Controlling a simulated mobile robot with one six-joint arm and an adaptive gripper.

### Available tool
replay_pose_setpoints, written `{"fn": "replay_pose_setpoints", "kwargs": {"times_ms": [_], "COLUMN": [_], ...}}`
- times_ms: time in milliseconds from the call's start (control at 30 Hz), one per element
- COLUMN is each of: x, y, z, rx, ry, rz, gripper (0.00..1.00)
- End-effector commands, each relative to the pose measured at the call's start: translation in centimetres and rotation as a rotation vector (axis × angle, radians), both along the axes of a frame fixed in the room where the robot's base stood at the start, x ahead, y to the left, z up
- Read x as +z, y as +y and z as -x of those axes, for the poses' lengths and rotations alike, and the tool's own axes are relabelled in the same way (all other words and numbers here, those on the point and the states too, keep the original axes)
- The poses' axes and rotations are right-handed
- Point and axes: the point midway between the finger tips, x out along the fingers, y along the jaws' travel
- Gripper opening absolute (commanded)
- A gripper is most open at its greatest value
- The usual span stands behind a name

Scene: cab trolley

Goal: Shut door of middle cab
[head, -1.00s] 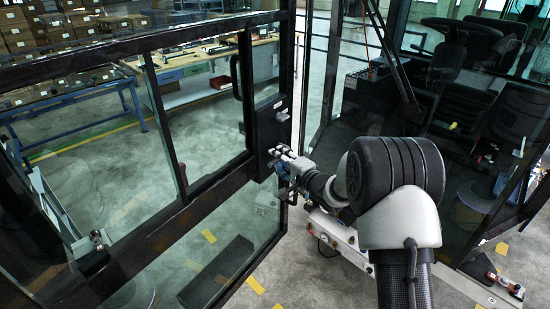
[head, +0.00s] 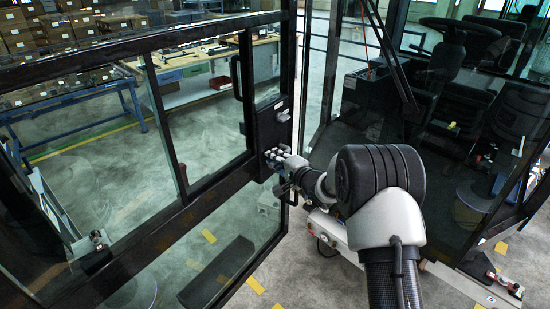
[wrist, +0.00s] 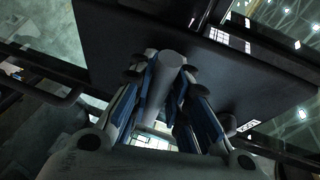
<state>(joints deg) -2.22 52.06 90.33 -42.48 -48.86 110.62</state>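The cab door (head: 215,180) is a black-framed glass door that stands open, swung out to the left of the cab opening (head: 345,130). A black latch plate (head: 272,125) is on its free edge, with a dark grab handle (head: 238,82) to the left. My gripper (head: 275,158) is at the lower part of this plate. In the wrist view my gripper (wrist: 163,72) has its blue-padded fingers on either side of a grey cylinder (wrist: 165,85) in front of the dark plate (wrist: 200,45). Whether the pads press on the cylinder is unclear.
The cab interior, with a seat (head: 490,115) and steering wheel (head: 447,27), is to the right. A workbench (head: 205,85) and shelves of boxes (head: 50,35) stand behind the door. Grey floor with yellow marks (head: 208,236) shows below and through the glass.

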Motion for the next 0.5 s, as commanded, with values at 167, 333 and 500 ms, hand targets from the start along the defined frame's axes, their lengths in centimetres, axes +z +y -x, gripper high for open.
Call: {"fn": "replay_pose_setpoints", "kwargs": {"times_ms": [167,333,500], "x": [0.46,0.5,0.58], "y": [0.33,0.32,0.33], "z": [-0.08,-0.08,-0.09], "rx": [0.006,0.006,0.006], "ry": [-0.01,-0.011,-0.013], "rz": [-0.002,-0.002,-0.002], "gripper": [0.0,0.0,0.0]}}
